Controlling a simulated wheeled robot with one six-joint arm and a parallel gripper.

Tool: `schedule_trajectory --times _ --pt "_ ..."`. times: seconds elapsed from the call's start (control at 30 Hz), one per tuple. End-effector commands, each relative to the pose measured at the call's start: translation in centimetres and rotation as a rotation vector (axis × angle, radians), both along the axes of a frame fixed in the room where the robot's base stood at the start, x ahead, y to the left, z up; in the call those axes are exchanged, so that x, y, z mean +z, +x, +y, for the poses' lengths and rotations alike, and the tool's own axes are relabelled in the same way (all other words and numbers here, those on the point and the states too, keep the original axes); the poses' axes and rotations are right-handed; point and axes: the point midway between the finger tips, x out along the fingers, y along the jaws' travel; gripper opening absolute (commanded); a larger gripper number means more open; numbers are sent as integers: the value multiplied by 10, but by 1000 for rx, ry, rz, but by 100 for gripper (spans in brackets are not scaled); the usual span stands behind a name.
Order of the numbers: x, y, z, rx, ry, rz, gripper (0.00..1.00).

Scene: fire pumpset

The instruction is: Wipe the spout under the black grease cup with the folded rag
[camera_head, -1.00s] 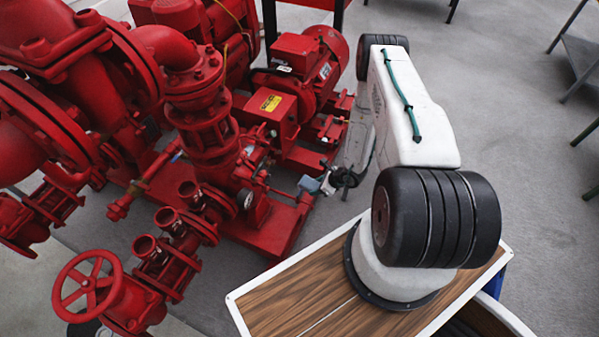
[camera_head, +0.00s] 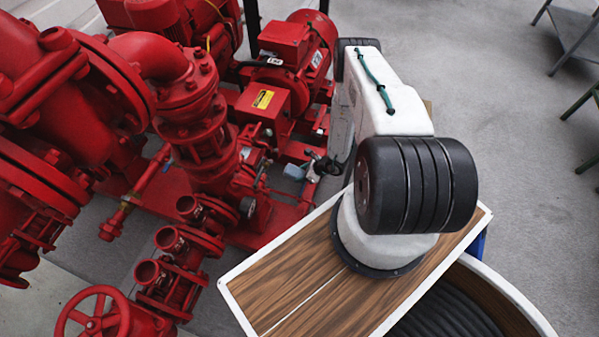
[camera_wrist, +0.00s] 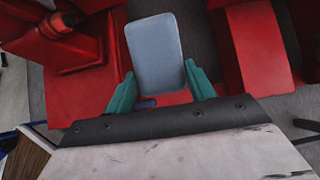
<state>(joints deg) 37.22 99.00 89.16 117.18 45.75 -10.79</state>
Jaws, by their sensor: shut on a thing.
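The folded rag (camera_wrist: 155,52) is a grey-blue rounded pad in the wrist view. My gripper (camera_wrist: 158,88) is shut on it, with a teal finger on each side. In the head view the rag (camera_head: 293,172) is small and pale, held over the right edge of the red pump base, beside the pump and below the motor. My gripper (camera_head: 312,168) is partly hidden by my arm there. I cannot clearly make out the black grease cup or its spout in either view, nor whether the rag touches anything.
The red pump (camera_head: 205,150) with flanged pipes fills the left. A red motor (camera_head: 300,50) stands behind my gripper. A red handwheel (camera_head: 93,318) is at the lower left. Open grey floor (camera_head: 500,130) lies to the right, with green-legged stands (camera_head: 575,40) at the far edge.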

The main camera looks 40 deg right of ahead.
Motion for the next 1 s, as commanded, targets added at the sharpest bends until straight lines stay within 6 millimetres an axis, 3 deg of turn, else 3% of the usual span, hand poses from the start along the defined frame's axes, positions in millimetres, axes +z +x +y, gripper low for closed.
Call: schedule_trajectory --times 0.53,1.0 --pt "-4 2 2 3 0 4 40" --pt "-4 37 26 7 0 3 40"
